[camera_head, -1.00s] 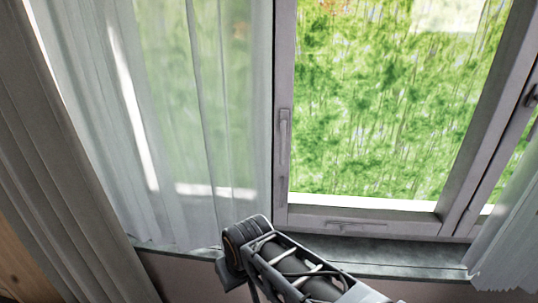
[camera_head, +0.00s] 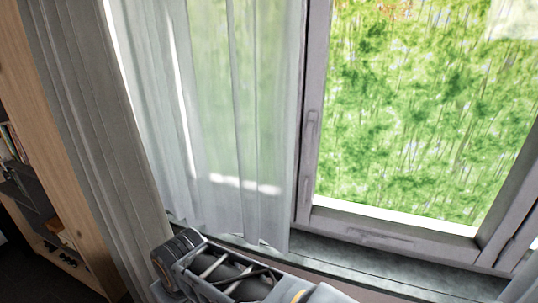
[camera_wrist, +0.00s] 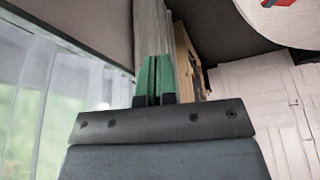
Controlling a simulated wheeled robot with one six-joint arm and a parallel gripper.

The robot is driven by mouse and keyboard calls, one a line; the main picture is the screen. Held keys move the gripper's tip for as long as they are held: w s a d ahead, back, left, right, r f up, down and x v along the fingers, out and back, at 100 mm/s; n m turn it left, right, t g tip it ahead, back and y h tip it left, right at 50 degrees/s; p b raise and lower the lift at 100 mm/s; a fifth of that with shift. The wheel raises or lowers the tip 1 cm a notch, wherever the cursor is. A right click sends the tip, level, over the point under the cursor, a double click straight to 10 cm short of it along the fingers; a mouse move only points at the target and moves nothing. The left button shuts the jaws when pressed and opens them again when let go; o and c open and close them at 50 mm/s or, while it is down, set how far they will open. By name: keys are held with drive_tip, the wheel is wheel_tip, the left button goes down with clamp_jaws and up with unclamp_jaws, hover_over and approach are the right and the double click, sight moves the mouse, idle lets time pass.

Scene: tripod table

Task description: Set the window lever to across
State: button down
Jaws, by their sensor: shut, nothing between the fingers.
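The window lever (camera_head: 312,126) is a slim grey handle on the left upright of the window frame in the head view. It lies roughly in line with that upright. My gripper (camera_wrist: 154,78) shows in the wrist view with its two green fingers together and nothing between them. The fingers are apart from the lever, which I cannot make out in the wrist view. In the head view my arm shows at the bottom, below the sill, and the fingers are out of sight.
A sheer white curtain (camera_head: 215,120) hangs just left of the lever. A grey sill (camera_head: 400,262) runs under the window. Another handle-like fitting (camera_head: 375,236) sits on the bottom rail. A wooden bookcase (camera_head: 70,150) stands at the left.

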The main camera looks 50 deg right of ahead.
drive_tip(key=shift+a, duration=0.1)
drive_tip(key=w+d+r+g+h+b, duration=0.1)
drive_tip(key=w+d+r+h+b, duration=0.15)
drive_tip(key=d, duration=0.45)
drive_tip(key=w+d+r+g+h+b, duration=0.1)
drive_tip(key=d+h, duration=0.3)
drive_tip(key=d, duration=0.2)
drive_tip(key=w+d+r+g+h+b, duration=0.1)
drive_tip(key=w+d+r+h+b, duration=0.15)
drive_tip(key=d, duration=0.45)
drive_tip(key=d+r+m+g+h+b, duration=0.2)
drive_tip(key=d+r+g+h, duration=0.3)
drive_tip(key=d+r+h, duration=0.3)
drive_tip(key=d+r+m, duration=0.1)
drive_tip(key=d+r, duration=0.1)
drive_tip(key=d, duration=0.1)
drive_tip(key=shift+w+d+r+g+b, duration=0.15)
drive_tip(key=shift+w+r+g+b, duration=0.15)
drive_tip(key=shift+g+b, duration=0.1)
drive_tip(key=shift+f, duration=0.1)
